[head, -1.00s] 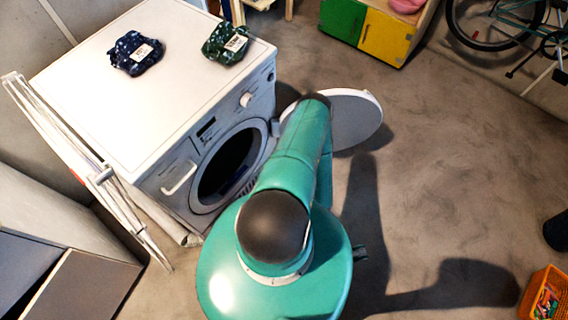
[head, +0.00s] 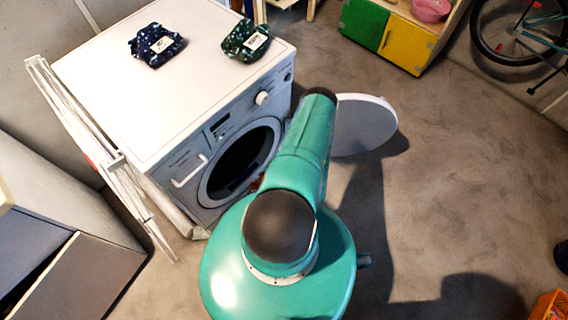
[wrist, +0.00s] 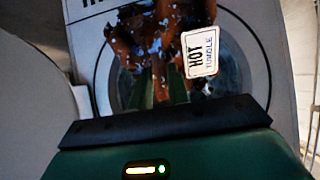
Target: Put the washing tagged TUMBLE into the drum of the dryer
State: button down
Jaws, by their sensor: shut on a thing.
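A rust-brown patterned cloth bundle (wrist: 150,35) hangs in my gripper (wrist: 160,85), which is shut on it. Its white tag (wrist: 200,54) reads HOT TUMBLE. The bundle is in front of the dryer's round opening in the wrist view; I cannot tell whether any of it is inside. In the head view a scrap of brown shows beside my arm, and my gripper is hidden. The white dryer (head: 165,95) has its drum opening (head: 240,160) uncovered and its round door (head: 362,124) swung out right. A navy bundle (head: 146,50) and a green bundle (head: 236,42) lie on top, their tags unreadable.
A folded white drying rack (head: 95,150) leans at the dryer's left side. A green and yellow cabinet (head: 385,35) and a bicycle (head: 505,40) stand at the back. An orange basket (head: 548,306) is at the lower right. The floor on the right is mostly clear.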

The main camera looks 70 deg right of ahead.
jog(key=w+d+f, duration=0.1)
jog(key=w+d, duration=0.2)
jog(key=w, duration=0.6)
jog(key=w+d+f, duration=0.2)
jog(key=w+d, duration=0.1)
jog(key=w, duration=0.7)
jog(key=w+d+f, duration=0.1)
jog(key=w+d, duration=0.2)
jog(key=w, duration=0.7)
jog(key=shift+f, duration=0.25)
jog(key=c, duration=1.3)
grip_release()
jog(key=shift+s, duration=0.1)
jog(key=shift+o, duration=0.2)
jog(key=v, duration=1.3)
jog(key=shift+s+r, duration=0.2)
jog(key=shift+s, duration=0.2)
